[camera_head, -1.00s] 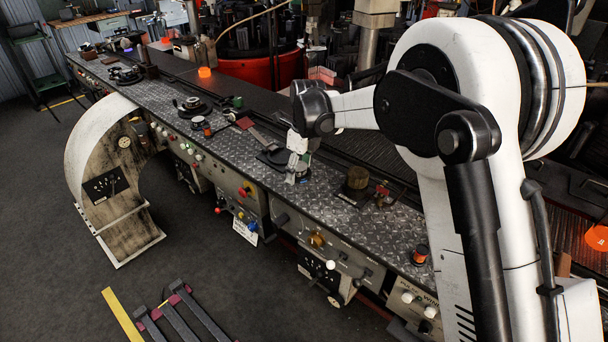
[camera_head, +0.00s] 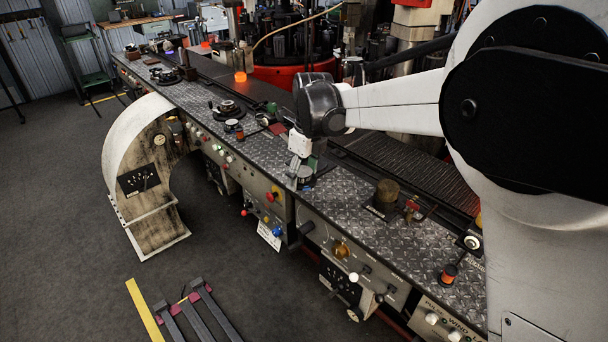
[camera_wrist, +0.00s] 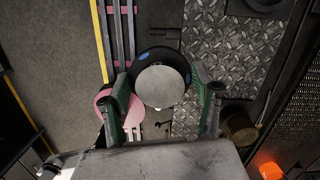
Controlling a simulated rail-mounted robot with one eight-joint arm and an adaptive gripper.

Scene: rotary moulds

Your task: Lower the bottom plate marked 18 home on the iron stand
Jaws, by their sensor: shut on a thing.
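My gripper (camera_wrist: 163,92) is shut on a round grey plate (camera_wrist: 162,87), which sits between its two green fingers in the wrist view. No number can be read on its face. A dark round piece with blue spots (camera_wrist: 155,57) shows around the plate's far side; I cannot tell whether it belongs to the plate or lies below. In the head view my gripper (camera_head: 304,176) is pointed down over the bench's front edge area. I cannot make out the iron stand for certain; the arm's end hides the bench behind it.
The diamond-plate bench top (camera_head: 345,190) runs diagonally. A brown cylinder (camera_head: 387,191) stands to the right of my gripper, and a dark round fixture (camera_head: 228,109) to its left. A pink disc (camera_wrist: 112,112) shows by the left finger. Knobs line the bench's front.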

